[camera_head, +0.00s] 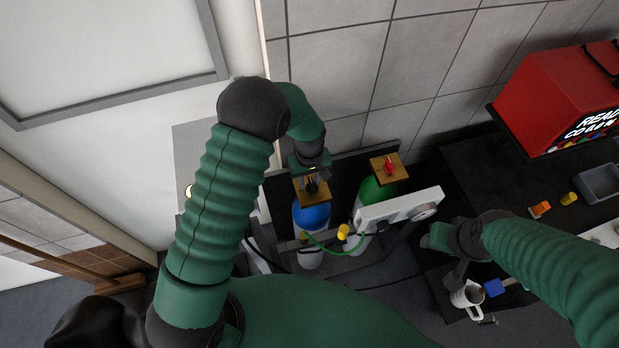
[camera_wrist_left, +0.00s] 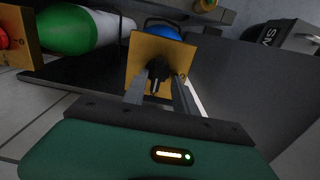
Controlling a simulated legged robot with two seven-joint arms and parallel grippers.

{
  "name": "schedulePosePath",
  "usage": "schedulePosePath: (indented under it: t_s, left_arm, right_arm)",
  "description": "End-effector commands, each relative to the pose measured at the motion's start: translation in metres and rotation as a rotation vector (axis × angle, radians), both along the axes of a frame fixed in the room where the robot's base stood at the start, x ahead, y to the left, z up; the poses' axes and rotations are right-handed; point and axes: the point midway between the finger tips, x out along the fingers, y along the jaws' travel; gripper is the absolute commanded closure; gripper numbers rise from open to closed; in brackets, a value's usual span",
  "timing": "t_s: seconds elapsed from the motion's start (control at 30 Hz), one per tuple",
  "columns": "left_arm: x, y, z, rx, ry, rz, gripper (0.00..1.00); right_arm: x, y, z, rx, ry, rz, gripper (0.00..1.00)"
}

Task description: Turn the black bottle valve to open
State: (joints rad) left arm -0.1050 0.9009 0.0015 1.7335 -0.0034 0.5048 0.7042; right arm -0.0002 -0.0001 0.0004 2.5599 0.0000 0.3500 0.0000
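The black valve (camera_wrist_left: 158,70) sits on a yellow-brown square plate (camera_wrist_left: 148,48) on top of the blue bottle (camera_head: 311,216). My left gripper (camera_head: 313,182) is over this bottle in the head view and hides much of the valve. In the left wrist view, the two grey fingers of my left gripper (camera_wrist_left: 161,92) are apart, one on each side of the black valve. I cannot tell whether they touch it. My right gripper (camera_head: 453,272) is at the right of the head view, away from the bottles; its fingers are unclear.
A green bottle (camera_head: 376,191) with a red valve (camera_head: 390,168) stands right of the blue one. A white gauge panel (camera_head: 398,209) is in front of it. A white mug (camera_head: 468,297) and blue block (camera_head: 494,288) are near my right gripper. A red box (camera_head: 560,95) is at the far right.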

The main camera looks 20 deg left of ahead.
Motion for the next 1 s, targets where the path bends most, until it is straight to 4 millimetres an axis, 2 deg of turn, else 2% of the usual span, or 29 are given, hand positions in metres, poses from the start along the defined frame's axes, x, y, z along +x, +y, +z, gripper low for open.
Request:
schedulePosePath:
  t_s: [0.17,0.43,1.0]
  left_arm:
    - [0.0006,-0.0011,-0.0008,0.000,0.001,-0.001,0.66]
    - [0.0007,0.0002,-0.0006,-0.001,0.000,-0.001,0.99]
    - [0.0032,0.0015,0.0004,0.001,-0.005,0.049,1.00]
  right_arm:
    - [-0.0001,-0.0002,-0.0003,0.000,0.000,-0.001,0.51]
    - [-0.0001,-0.0003,-0.0003,0.000,0.000,-0.001,0.51]
    - [-0.0001,-0.0002,-0.0010,0.000,0.000,-0.001,0.51]
